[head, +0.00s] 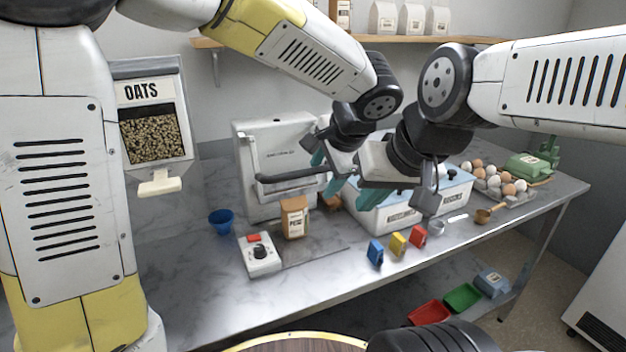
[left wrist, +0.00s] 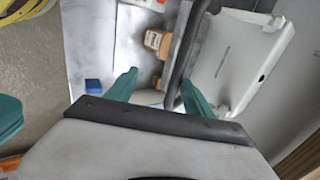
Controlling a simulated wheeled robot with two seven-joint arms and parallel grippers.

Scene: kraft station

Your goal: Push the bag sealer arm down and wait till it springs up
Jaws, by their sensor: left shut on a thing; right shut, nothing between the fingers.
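The bag sealer (head: 262,140) is a white upright machine on the counter. Its black sealer arm (head: 285,178) sticks out roughly level, above a kraft bag (head: 294,222). In the left wrist view the black bar (left wrist: 183,55) runs between the teal fingers. My left gripper (head: 325,172) is at the right end of the bar and shut on it; the exact contact is partly hidden. My right gripper (head: 372,200) is shut and empty, right of the sealer, in front of the white bins. A white control box (head: 262,262) with red button and black knob stands in front.
A blue cup (head: 221,222) is left of the sealer. Blue, yellow (head: 397,245) and red clips stand near the counter's front edge. White bins (head: 400,212) and egg trays (head: 500,185) stand to the right. An oats dispenser (head: 150,110) is at the left.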

